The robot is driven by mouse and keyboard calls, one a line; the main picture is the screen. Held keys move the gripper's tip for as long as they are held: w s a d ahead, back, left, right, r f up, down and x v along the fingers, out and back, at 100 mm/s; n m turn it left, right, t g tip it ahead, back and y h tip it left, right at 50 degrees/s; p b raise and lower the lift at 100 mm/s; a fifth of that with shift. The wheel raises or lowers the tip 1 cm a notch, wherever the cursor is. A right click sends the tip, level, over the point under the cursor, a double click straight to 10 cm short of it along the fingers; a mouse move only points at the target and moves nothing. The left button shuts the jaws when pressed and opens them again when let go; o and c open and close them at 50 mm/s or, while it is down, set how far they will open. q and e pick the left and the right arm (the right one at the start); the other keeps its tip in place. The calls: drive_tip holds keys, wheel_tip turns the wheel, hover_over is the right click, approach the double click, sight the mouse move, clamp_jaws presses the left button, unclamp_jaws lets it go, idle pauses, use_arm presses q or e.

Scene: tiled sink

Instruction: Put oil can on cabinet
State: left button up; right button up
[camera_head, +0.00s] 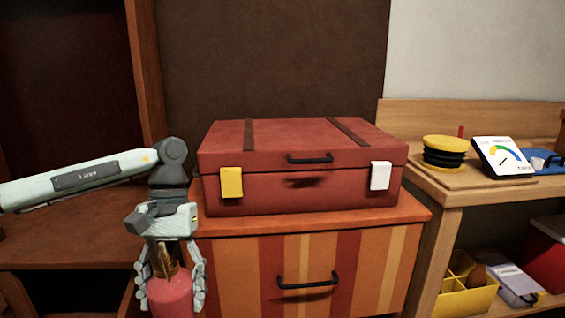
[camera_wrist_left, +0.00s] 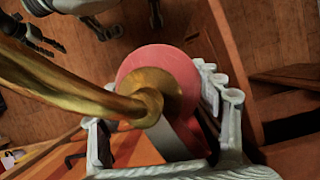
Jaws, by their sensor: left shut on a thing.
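The oil can (camera_head: 171,293) has a red-pink body and a brass spout, and shows at the bottom left of the head view. My left gripper (camera_head: 171,280) is shut on it, with fingers on both sides of the body. In the left wrist view the can's red top (camera_wrist_left: 160,65) and curved brass spout fill the middle, between the fingers of my left gripper (camera_wrist_left: 165,120). The striped cabinet (camera_head: 335,255) with a black drawer handle stands to the right of the can. The can's lower part is out of the head view.
A red suitcase (camera_head: 300,170) covers most of the cabinet top, leaving narrow strips at the front and right. A wooden bench (camera_head: 440,187) at right holds a yellow-black round object (camera_head: 445,152) and a gauge (camera_head: 505,157). A dark wooden shelf (camera_head: 60,235) stands at left.

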use_arm(q)
wheel_tip(320, 180, down, 5)
drive_tip(key=shift+f, duration=0.1)
idle(0.3)
drive_tip(key=shift+s, duration=0.15)
